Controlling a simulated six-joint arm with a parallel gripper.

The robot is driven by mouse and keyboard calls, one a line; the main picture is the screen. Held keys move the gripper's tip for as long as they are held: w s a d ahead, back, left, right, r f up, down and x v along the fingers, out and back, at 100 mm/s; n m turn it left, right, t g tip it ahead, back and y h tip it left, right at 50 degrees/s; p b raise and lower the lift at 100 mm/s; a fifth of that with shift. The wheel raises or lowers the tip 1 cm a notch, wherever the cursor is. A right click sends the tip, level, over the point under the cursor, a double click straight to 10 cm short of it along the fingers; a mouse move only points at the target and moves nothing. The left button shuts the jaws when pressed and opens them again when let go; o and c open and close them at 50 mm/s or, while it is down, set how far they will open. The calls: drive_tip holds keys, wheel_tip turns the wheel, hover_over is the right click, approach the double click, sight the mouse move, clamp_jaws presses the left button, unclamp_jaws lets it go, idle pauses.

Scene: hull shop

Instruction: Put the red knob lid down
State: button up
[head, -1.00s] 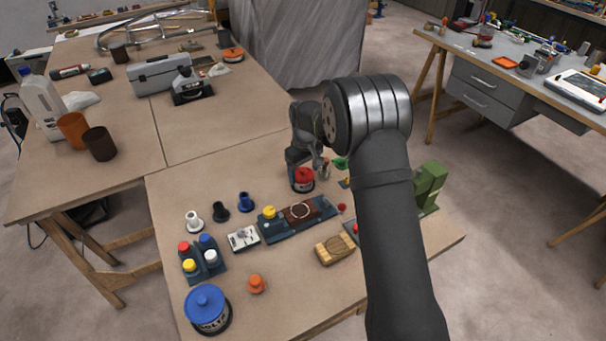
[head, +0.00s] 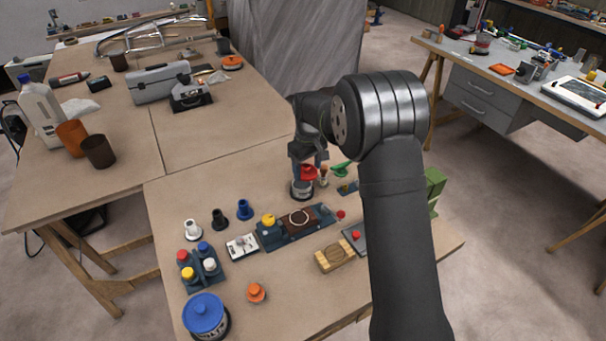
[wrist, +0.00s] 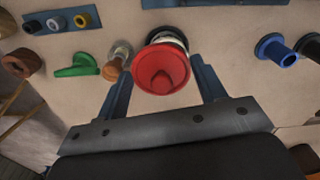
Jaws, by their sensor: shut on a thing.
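The red knob lid (head: 309,173) is held in my gripper (head: 308,163), just above a small dark-and-pale tin (head: 301,190). Part of the tin's pale rim (wrist: 166,38) shows behind the lid. The lid looks clear of the tin in the head view. My arm hides part of the bench to the right.
A green piece (head: 342,169) and a brown-and-pale pawn-like piece (head: 323,176) stand close right of the tin. A blue fixture (head: 290,234) lies in front. A blue-lidded tub (head: 205,315) is at front left. Bare bench (head: 215,182) lies left of the tin.

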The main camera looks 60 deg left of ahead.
drive_tip(key=w+d+r, duration=0.6)
drive_tip(key=d, duration=0.1)
hover_over(273, 204)
wheel_tip(273, 204, down, 11)
drive_tip(key=shift+r, duration=0.1)
drive_tip(key=shift+f, duration=2.05)
drive_tip(key=shift+f, duration=0.15)
drive_tip(key=o, duration=1)
